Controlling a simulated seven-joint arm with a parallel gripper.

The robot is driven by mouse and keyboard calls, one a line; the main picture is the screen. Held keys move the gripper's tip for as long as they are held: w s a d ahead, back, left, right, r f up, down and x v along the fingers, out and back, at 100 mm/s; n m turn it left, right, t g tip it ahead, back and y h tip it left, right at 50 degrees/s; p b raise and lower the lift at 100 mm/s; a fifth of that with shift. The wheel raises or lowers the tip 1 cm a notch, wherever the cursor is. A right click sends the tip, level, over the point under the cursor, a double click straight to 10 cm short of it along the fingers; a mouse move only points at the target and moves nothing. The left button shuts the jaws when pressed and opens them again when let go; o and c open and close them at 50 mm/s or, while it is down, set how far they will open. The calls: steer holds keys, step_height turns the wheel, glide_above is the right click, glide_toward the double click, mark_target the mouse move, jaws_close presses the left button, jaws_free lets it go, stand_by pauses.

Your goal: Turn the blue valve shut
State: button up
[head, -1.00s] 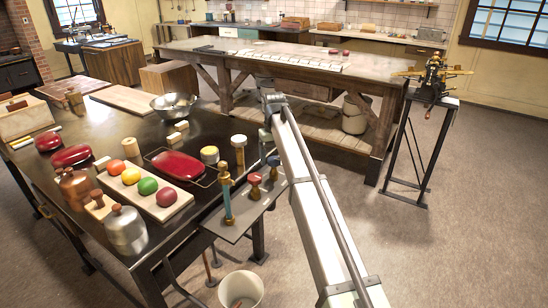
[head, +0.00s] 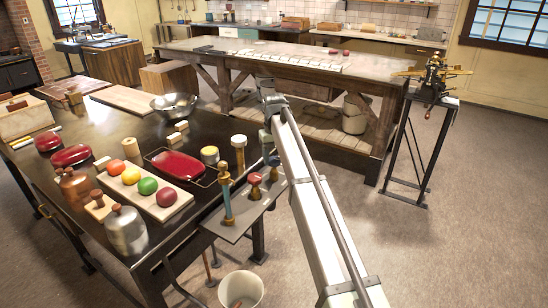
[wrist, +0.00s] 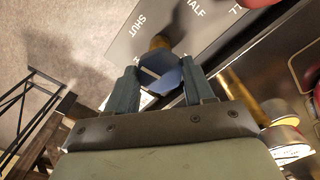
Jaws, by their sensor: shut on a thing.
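My gripper (wrist: 160,80) is shut on this knob, one teal finger on each side.
Red-topped valve (head: 255,180) and a tall blue and brass post (head: 227,200) stand close by on the plate. The dark table (head: 150,250) beside it holds a red dish (head: 178,165), coloured balls and metal canisters. A white bucket (head: 241,289) stands below.

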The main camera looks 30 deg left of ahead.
mark_target(274, 159)
steer(key=shift+m, duration=0.8)
steer(key=o, duration=1)
steer(key=shift+r, duration=0.1)
step_height(274, 159, up, 14)
steer(key=shift+f, duration=0.2)
